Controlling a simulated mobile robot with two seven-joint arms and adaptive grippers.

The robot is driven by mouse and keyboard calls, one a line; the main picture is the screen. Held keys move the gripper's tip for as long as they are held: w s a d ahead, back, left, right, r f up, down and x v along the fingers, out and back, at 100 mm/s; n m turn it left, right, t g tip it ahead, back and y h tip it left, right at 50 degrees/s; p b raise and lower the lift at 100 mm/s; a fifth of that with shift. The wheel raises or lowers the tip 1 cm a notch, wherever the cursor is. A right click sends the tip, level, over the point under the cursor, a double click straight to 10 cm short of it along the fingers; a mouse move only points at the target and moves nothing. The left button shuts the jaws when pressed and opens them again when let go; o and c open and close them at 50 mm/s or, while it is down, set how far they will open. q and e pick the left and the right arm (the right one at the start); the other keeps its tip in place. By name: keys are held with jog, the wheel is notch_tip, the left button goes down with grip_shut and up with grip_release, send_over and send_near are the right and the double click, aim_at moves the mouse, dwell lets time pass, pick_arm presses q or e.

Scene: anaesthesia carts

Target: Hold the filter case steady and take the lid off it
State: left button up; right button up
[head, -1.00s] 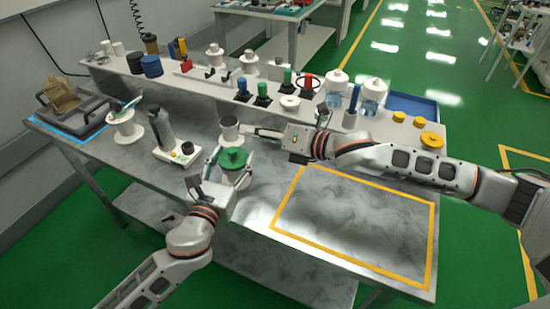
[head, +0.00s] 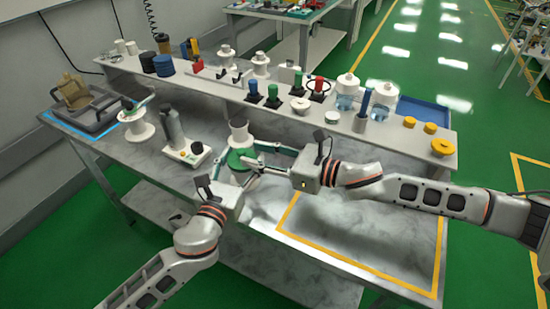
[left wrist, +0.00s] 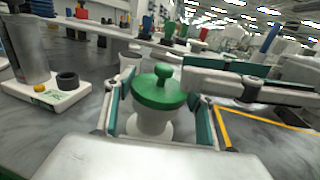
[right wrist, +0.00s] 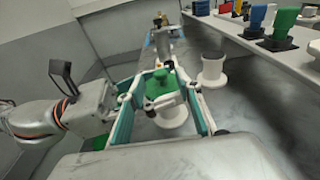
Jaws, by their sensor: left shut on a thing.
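The filter case is a white round body (left wrist: 152,122) with a green knobbed lid (left wrist: 160,90) on top, upright over the bench. The lid also shows in the head view (head: 236,158) and the right wrist view (right wrist: 162,88). My left gripper (head: 240,177) is shut on the case body, its fingers on either side below the lid. My right gripper (head: 254,158) reaches in from the right at lid height. Its fingers are spread, one on each side of the lid in the right wrist view. Whether they touch the lid, I cannot tell.
A white spool-shaped holder (right wrist: 212,72) stands close behind the case. A grey device on a white base (head: 187,152) is to the left. A raised shelf (head: 325,112) with bottles and coloured parts runs behind. The yellow-outlined area (head: 350,235) on the right is clear.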

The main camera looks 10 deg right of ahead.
aim_at(239, 150)
jog(key=shift+x, duration=2.55)
jog(key=shift+c, duration=0.4)
grip_shut()
jog(key=shift+r, duration=0.1)
pick_arm(q)
jog(key=shift+f, duration=0.15)
pick_arm(e)
jog(key=shift+r, duration=0.7)
pick_arm(q)
jog(key=shift+a+f, duration=0.15)
jog(key=shift+f, duration=0.15)
pick_arm(e)
jog(key=shift+a+r, duration=0.1)
jog(key=shift+r, duration=0.55)
pick_arm(q)
jog(key=shift+r, duration=0.1)
pick_arm(e)
jog(key=shift+s+f, duration=0.1)
jog(key=shift+f, duration=0.2)
